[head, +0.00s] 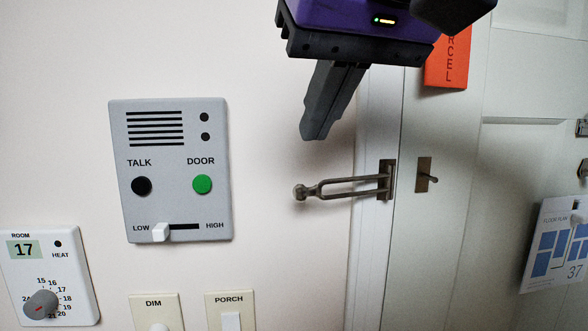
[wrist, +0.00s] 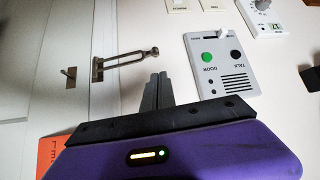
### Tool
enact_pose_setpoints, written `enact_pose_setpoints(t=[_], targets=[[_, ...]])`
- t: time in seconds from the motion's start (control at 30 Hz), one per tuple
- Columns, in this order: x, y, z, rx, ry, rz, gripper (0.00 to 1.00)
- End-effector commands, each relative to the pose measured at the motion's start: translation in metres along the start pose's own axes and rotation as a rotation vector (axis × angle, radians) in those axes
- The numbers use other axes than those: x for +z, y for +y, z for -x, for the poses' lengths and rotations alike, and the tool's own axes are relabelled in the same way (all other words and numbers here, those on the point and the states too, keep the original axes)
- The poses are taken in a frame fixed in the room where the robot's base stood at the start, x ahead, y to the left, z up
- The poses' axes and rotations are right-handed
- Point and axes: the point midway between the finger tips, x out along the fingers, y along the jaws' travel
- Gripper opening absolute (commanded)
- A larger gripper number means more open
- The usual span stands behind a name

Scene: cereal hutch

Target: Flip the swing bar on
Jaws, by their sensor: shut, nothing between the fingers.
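The swing bar (head: 345,187) is a dark metal loop hinged on a plate on the white door frame. It points left, away from the door, with its knob end (head: 301,193) over the wall. Its stud plate (head: 424,175) with a small post is on the door to the right, and the bar is apart from it. My gripper (head: 314,134) is shut and empty, just above the bar's knob end in the head view. In the wrist view the bar (wrist: 127,58) lies just beyond my fingertips (wrist: 158,76), and contact is not visible.
A grey intercom panel (head: 170,120) with buttons and a slider is on the wall to the left. A thermostat (head: 75,262) and two switches, dim (head: 150,301) and porch (head: 231,299), are lower. An orange tag (head: 448,65) and a floor plan (head: 555,250) hang on the door.

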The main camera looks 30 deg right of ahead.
Motion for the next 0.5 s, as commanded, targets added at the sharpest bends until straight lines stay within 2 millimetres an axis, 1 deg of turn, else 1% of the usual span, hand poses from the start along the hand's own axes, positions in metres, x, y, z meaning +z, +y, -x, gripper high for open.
enact_pose_setpoints(t=[0.17,0.27,0.5], targets=[[0.001,0.0,-0.009,-0.002,-0.003,-0.001,0.0],[0.001,-0.001,-0.023,-0.003,-0.004,-0.001,0.0],[0.001,-0.001,-0.066,-0.003,-0.004,-0.003,0.0]])
